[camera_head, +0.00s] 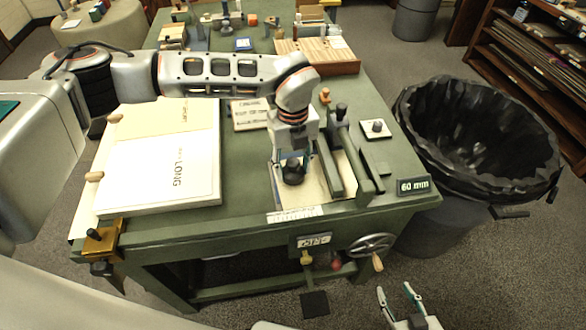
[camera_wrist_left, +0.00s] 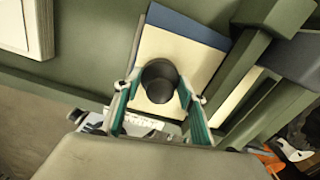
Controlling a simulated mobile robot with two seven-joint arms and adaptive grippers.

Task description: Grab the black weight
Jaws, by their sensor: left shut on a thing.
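The black weight (camera_head: 293,171) stands on a cream sheet (camera_head: 316,188) near the front of the green table. My left gripper (camera_head: 292,160) comes down over it from above and is shut on it. In the left wrist view the round top of the black weight (camera_wrist_left: 160,78) shows between the two teal-lined fingers of my left gripper (camera_wrist_left: 160,95). My right gripper (camera_head: 395,289) is low at the bottom edge, in front of the table. Its fingers are apart with nothing between them.
A white board marked LONG (camera_head: 205,150) lies to the left. A "60 mm" block (camera_head: 414,186) sits at the right corner. A black-lined bin (camera_head: 475,190) stands beyond the table's right side.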

